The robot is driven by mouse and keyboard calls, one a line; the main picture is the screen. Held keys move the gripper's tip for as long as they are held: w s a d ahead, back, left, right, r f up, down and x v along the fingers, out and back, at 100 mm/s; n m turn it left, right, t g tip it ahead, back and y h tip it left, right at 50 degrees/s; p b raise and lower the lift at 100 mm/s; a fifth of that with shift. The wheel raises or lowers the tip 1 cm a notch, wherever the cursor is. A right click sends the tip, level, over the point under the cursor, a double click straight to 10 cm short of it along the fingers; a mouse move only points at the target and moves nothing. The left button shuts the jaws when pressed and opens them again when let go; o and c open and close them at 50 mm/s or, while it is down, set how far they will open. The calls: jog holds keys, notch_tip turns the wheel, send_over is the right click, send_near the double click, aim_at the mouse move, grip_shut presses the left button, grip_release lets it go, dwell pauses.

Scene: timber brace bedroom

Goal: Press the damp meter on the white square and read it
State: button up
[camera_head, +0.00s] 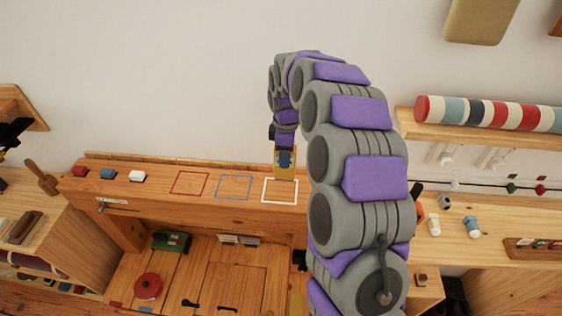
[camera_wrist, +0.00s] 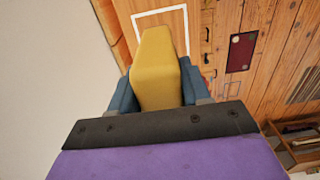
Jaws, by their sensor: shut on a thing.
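My gripper (camera_head: 285,160) is shut on a yellow damp meter (camera_wrist: 158,68), with a blue finger on each side of it in the wrist view. In the head view the yellow meter (camera_head: 284,174) points down at the white square (camera_head: 280,202), an outline on the wooden beam. Its lower end appears at the far edge of the square; I cannot tell whether it touches the wood. The white square also shows in the wrist view (camera_wrist: 183,10), partly hidden behind the meter. Any reading on the meter is not visible.
A red square (camera_head: 189,183) and a blue square (camera_head: 234,187) are outlined left of the white one. A shelf (camera_head: 480,136) with a striped roll is at right.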

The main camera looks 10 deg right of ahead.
aim_at(282, 170)
jog(key=shift+d, duration=0.45)
jog(key=a+f+b, duration=0.2)
jog(key=a+f, duration=0.1)
jog(key=a, duration=0.3)
jog(key=d+f, duration=0.1)
jog(key=d, duration=0.1)
jog(key=d+f+b, duration=0.1)
jog(key=d, duration=0.1)
jog(key=d+f, duration=0.1)
jog(key=d, duration=0.1)
jog(key=shift+w+d, duration=0.1)
jog(key=shift+d, duration=0.05)
jog(key=a, duration=0.6)
jog(key=d, duration=0.5)
jog(key=shift+d, duration=0.25)
jog(key=a, duration=0.5)
jog(key=d, duration=0.4)
jog(key=shift+d+f, duration=0.25)
jog(key=shift+f, duration=0.1)
jog(key=shift+a, duration=1.85)
jog(key=shift+d, duration=1.55)
jog(key=shift+a+f, duration=0.1)
jog(key=shift+a, duration=1.1)
jog(key=shift+d, duration=0.85)
